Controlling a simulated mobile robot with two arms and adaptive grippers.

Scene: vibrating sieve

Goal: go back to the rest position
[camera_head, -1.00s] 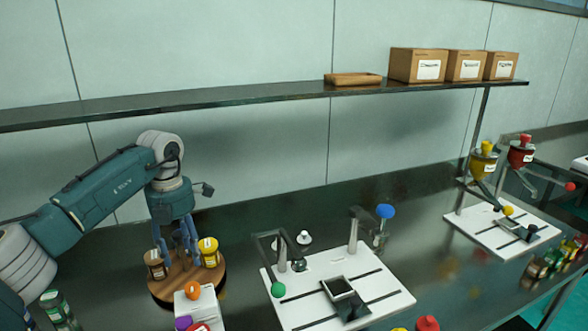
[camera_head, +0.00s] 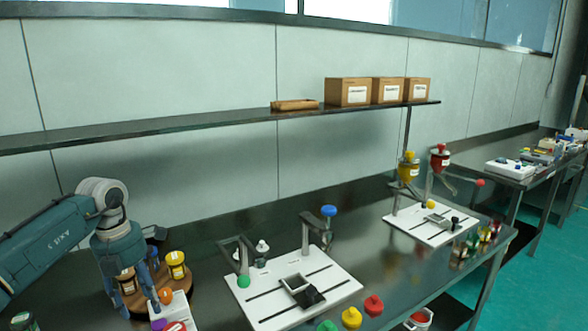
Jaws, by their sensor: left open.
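My left gripper (camera_head: 141,290) comes in from the left and points down over the round wooden stand (camera_head: 185,291) on the dark bench. It is open, and I see nothing held in it. A brown-lidded jar (camera_head: 127,281) and a yellow jar (camera_head: 176,265) stand on the wooden stand beside its fingers. The fingers partly hide the stand. My right gripper is not in view.
A white sieve board (camera_head: 335,277) with posts lies right of the stand. A second board (camera_head: 415,231) holds yellow and red funnels. Coloured knobs (camera_head: 351,317) lie at the front. A shelf (camera_head: 200,121) with boxes (camera_head: 348,92) runs above.

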